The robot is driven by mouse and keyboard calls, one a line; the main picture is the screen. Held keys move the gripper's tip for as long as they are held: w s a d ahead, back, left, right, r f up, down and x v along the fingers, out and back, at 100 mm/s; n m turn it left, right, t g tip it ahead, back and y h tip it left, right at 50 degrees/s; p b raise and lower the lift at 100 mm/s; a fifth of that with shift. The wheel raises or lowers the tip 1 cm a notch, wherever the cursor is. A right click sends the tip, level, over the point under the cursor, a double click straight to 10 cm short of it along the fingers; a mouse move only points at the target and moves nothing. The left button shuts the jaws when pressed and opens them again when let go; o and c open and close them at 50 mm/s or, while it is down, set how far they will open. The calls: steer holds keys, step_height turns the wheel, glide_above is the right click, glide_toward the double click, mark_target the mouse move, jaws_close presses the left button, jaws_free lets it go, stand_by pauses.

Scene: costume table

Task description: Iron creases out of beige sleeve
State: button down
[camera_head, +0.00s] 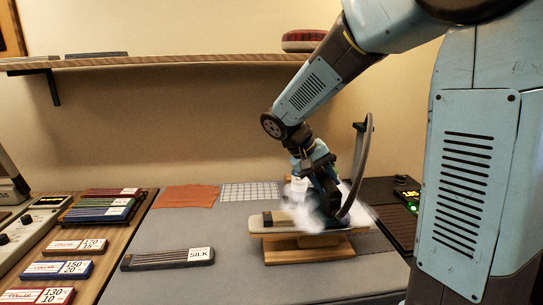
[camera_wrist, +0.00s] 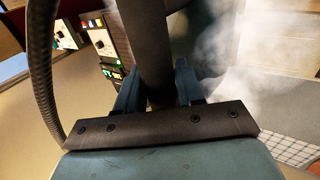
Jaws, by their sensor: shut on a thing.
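My gripper (camera_head: 322,182) is shut on the handle of a dark iron (camera_head: 328,208), which is over the sleeve board (camera_head: 308,250). White steam surrounds the iron and hides its sole, so I cannot tell whether it touches the cloth. The pale beige sleeve (camera_head: 290,224) lies along the top of the wooden board; any creases are too small to tell. In the wrist view, my gripper's two blue fingers (camera_wrist: 158,88) stand either side of the dark iron handle (camera_wrist: 155,45), and steam drifts to the right. The sleeve is hidden there.
A bar labelled SILK (camera_head: 168,260) lies left of the board. Behind are a rust cloth (camera_head: 187,196) and a checked cloth (camera_head: 250,192). A dark hose (camera_head: 359,165) arches beside the iron. A unit with green lights (camera_head: 408,196) stands right. The grey mat's front left is clear.

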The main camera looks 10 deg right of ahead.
steer(key=shift+d, duration=0.85)
step_height(320, 180, up, 8)
stand_by(0.9)
stand_by(1.0)
